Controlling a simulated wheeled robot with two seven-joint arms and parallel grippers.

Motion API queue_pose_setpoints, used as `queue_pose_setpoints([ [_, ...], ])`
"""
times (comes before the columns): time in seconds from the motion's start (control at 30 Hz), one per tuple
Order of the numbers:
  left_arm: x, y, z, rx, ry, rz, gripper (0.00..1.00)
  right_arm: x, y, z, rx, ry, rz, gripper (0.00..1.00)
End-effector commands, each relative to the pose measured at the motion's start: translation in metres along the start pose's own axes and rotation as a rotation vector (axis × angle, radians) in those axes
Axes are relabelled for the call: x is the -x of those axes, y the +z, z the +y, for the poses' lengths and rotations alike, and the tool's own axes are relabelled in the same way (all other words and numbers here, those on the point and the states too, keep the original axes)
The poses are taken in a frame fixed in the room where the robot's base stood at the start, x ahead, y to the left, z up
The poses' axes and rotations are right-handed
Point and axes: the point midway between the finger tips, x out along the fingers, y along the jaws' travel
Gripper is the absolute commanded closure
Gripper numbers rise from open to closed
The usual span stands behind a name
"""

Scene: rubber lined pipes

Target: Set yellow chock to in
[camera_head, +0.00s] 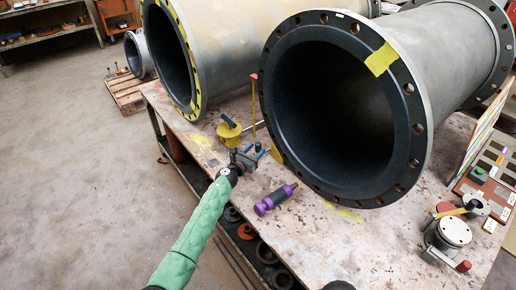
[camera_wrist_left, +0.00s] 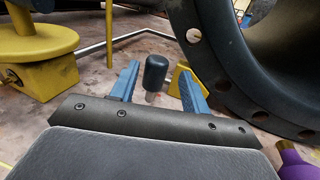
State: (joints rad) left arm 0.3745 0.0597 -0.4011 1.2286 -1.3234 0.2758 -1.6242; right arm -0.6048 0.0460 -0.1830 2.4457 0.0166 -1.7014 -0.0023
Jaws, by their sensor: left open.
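A yellow chock (camera_head: 277,154) sits on the table against the lower left of the near pipe's dark flange. In the left wrist view a yellow piece (camera_wrist_left: 177,76) shows partly behind the right finger. My left gripper (camera_head: 263,150) is just left of the chock, low over the table. In the wrist view its blue fingers (camera_wrist_left: 162,88) are open. A black knob on a metal stem (camera_wrist_left: 156,72) shows between the fingers, not gripped; I cannot tell whether it belongs to the chock.
The large rubber-lined pipe (camera_head: 425,55) rises close to the right. A yellow round-topped device (camera_head: 228,130) stands left of the gripper, and a thin yellow rod (camera_head: 254,108) behind it.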

Motion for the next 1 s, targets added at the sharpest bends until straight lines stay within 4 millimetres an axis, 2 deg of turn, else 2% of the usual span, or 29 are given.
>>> queue_pose_setpoints([
  [0.1,0.018,-0.001,0.001,-0.002,-0.001,0.001,0.53,0.003,0.0,0.0,0.0,0.0,0.001,0.64],
  [0.33,0.041,-0.001,0.0,-0.002,-0.001,0.001,0.53,0.006,-0.002,0.0,0.001,-0.001,0.014,0.64],
  [0.53,0.047,0.0,-0.001,0.0,-0.001,0.0,0.53,0.005,-0.001,-0.001,0.002,-0.003,0.013,0.64],
  [1.0,0.046,0.0,-0.001,0.006,-0.001,0.0,0.53,0.003,0.0,-0.001,0.002,-0.003,0.009,0.64],
])
